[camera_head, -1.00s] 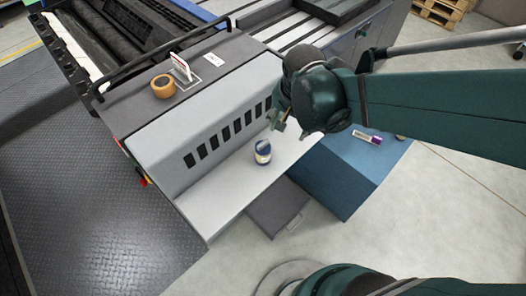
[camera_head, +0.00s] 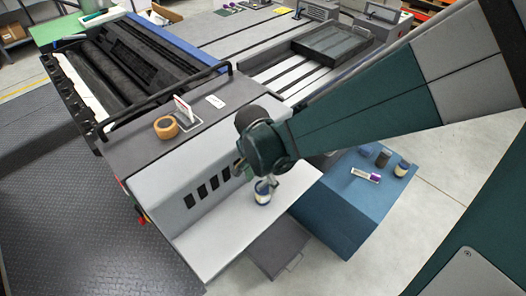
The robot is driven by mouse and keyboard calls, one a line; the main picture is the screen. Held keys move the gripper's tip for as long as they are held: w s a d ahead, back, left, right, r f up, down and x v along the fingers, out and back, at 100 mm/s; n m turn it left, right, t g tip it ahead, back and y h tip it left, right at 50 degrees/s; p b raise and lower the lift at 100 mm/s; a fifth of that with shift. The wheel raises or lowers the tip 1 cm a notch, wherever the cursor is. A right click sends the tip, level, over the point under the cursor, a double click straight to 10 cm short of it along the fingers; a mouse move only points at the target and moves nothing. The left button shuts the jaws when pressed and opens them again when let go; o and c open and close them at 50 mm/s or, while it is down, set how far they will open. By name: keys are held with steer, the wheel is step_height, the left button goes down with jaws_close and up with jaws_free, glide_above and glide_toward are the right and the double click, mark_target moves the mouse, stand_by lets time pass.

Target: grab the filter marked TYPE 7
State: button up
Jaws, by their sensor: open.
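A small cylinder with a blue, white and yellow wrap (camera_head: 262,197) stands upright on the light grey ledge of the machine. My gripper (camera_head: 265,184) is open, right at the top of this cylinder. I cannot tell whether its fingers touch it, and they partly cover its upper part. Three more small cylinders stand on the blue cabinet to the right: a blue one (camera_head: 364,151), a dark brown one (camera_head: 383,158) and a blue and cream one (camera_head: 402,168). No TYPE 7 marking is readable on any of them.
A white and purple tube or box (camera_head: 365,175) lies on the blue cabinet (camera_head: 345,205). An orange tape roll (camera_head: 166,127) and a small upright card (camera_head: 183,108) are on the machine top. The slotted grey wall (camera_head: 205,190) rises just behind the ledge (camera_head: 215,240).

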mark_target(264, 191)
stand_by(0.3)
steer(key=shift+w+d+f+b, duration=0.1)
steer(key=shift+f+b, duration=0.2)
steer(key=shift+f, duration=0.95)
steer(key=shift+f, duration=0.1)
steer(key=shift+w+d+f+b, duration=0.1)
steer(key=shift+f+b, duration=0.3)
steer(key=shift+f, duration=0.85)
steer(key=shift+d+f+b, duration=0.1)
steer(key=shift+f+b, duration=0.3)
steer(key=shift+f, duration=0.85)
steer(key=shift+c, duration=0.5)
steer(key=c, duration=1)
